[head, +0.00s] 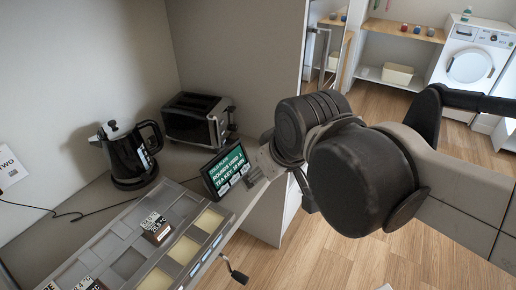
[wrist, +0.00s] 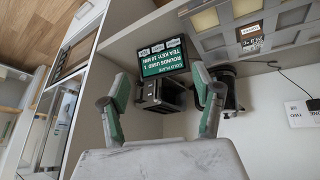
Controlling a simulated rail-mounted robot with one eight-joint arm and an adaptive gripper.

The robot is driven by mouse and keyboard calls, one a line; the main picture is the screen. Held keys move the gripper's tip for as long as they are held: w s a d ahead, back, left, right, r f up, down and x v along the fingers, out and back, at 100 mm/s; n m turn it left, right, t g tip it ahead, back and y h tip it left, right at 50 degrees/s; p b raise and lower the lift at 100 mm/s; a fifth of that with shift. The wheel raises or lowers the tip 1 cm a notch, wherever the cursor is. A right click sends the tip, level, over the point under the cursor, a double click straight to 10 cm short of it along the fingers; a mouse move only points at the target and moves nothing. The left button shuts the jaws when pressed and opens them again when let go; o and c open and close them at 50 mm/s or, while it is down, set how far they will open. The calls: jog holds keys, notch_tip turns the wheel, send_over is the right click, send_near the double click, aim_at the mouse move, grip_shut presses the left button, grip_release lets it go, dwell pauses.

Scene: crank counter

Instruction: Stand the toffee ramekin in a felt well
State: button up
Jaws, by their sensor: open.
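My gripper (wrist: 163,100) is open and empty in the wrist view, with its two green-padded fingers spread apart. In the head view my own arm hides most of it. The counter unit (head: 128,222) at lower left has grey recesses and a row of cream-coloured square wells (head: 185,250) along its front; I cannot tell whether they are felt. Cream squares also show in the wrist view (wrist: 204,20). I cannot make out a toffee ramekin in either view. Small coloured items (head: 404,29) stand on a far shelf, too small to identify.
A small display screen (head: 224,171), a toaster (head: 197,119) and a black kettle (head: 130,155) stand behind the unit. A labelled block (head: 157,229) sits on it. A crank handle (head: 237,274) sticks out in front. Open wooden floor lies to the right.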

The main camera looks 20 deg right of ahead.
jog(key=s+d+m, duration=0.1)
jog(key=s+d+m+t, duration=0.1)
jog(key=m, duration=0.1)
jog(key=shift+s+d+f, duration=0.2)
jog(key=shift+d+f, duration=0.15)
